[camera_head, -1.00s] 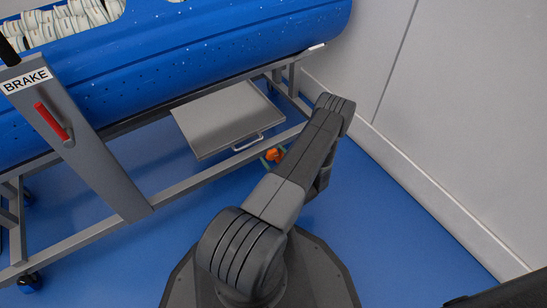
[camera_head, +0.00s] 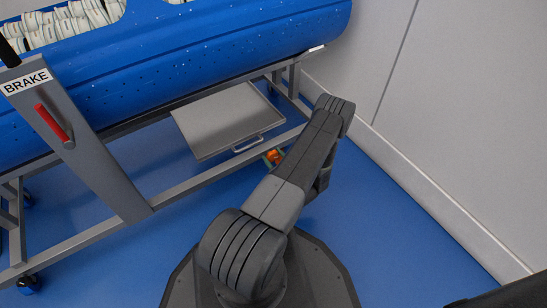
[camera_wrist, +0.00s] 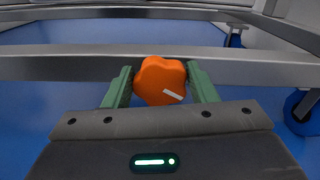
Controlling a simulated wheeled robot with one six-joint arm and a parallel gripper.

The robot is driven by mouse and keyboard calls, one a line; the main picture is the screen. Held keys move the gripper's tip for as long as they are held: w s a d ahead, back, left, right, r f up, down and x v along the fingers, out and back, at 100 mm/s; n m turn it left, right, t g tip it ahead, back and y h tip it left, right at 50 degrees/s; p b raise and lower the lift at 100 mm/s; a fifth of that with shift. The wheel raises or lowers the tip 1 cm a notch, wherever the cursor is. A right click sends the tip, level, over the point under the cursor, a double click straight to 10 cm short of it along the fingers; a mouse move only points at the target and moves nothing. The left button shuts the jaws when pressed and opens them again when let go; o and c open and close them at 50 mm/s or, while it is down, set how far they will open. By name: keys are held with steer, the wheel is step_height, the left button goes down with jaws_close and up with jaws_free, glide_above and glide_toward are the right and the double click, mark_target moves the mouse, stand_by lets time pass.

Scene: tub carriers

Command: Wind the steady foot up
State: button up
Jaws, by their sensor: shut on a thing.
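The steady foot's orange lobed knob (camera_wrist: 160,80) shows in the wrist view, with a white mark on its lower right. My gripper (camera_wrist: 160,88) has its green fingers on both sides of the knob and is shut on it. The foot below the knob is not visible.
The blue perforated tub (camera_head: 200,70) with pale packed contents lies on the grey frame. A grey tray (camera_head: 220,118) hangs under it. A red brake lever (camera_head: 51,122) is at left. A pale wall (camera_head: 450,120) stands at right. Blue floor is open between.

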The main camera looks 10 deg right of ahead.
steer(key=m, duration=0.5)
steer(key=shift+d, duration=0.15)
steer(key=m, duration=0.4)
steer(key=shift+w+d+f+m, duration=0.1)
steer(key=shift+d+f+m, duration=0.05)
steer(key=shift+m, duration=0.25)
steer(key=m, duration=0.4)
steer(key=shift+f+m, duration=0.1)
steer(key=shift+m, duration=0.2)
steer(key=shift+d+f+m, duration=0.1)
steer(key=shift+f+m, duration=0.05)
steer(key=shift+m, duration=1.85)
steer(key=o, duration=1)
steer(key=p+v, duration=0.3)
steer(key=v, duration=1)
steer(key=shift+s+d, duration=0.15)
steer(key=shift+s, duration=0.2)
